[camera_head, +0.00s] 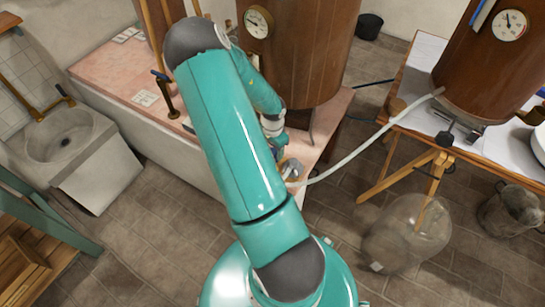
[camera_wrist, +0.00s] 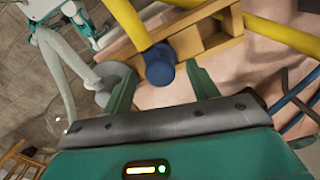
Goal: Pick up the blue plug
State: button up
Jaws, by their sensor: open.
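The blue plug (camera_wrist: 160,72) is a round knob on the end of a yellow pipe (camera_wrist: 127,22) in the wrist view. My gripper (camera_wrist: 162,68) is open, with one green finger on each side of the plug. Gaps show between the plug and both fingers, and how far the plug lies beyond the fingertips is hard to tell. In the head view my arm hides most of the gripper, and I cannot clearly make out the plug there.
A wooden block with openings (camera_wrist: 187,42) lies behind the plug. More yellow pipe (camera_wrist: 280,38) and blue tubing cross the right. In the head view a brown vat (camera_head: 300,50) stands beside the arm, a pale hose (camera_head: 370,143) runs right, and a glass vessel (camera_head: 405,235) stands on the floor.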

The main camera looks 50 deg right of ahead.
aim_at(273, 151)
jog(key=shift+f, duration=1.6)
jog(key=c, duration=1.1)
jog(key=shift+r, duration=0.1)
